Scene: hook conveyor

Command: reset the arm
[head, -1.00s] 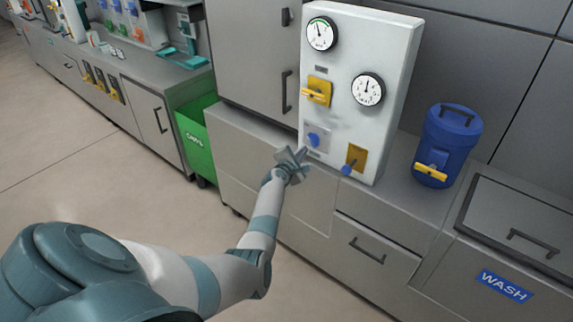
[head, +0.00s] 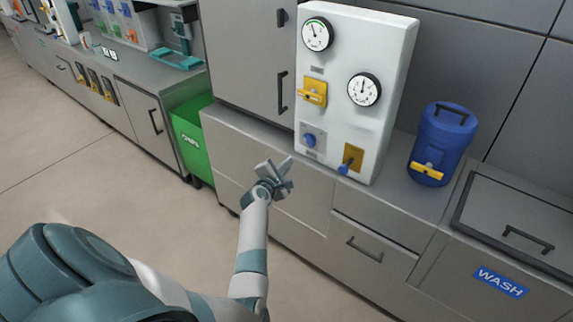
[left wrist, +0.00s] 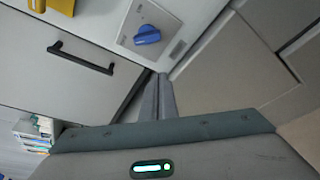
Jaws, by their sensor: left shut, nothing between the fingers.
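My left arm comes in from the lower left in the head view. My left gripper (head: 277,174) is in front of the lower cabinets, below and left of the white panel (head: 392,45), apart from it. In the left wrist view its fingers (left wrist: 158,95) are together with nothing between them. A blue knob (head: 309,140) on the panel's lower left is clear of the fingers; it also shows in the left wrist view (left wrist: 147,35). My right gripper is in neither view.
The panel also bears two gauges, a yellow handle (head: 312,92) and a blue lever (head: 344,168) on a yellow plate. A blue canister (head: 443,140) stands on the counter to its right. A green bin (head: 191,139) is at left. Open floor lies at left.

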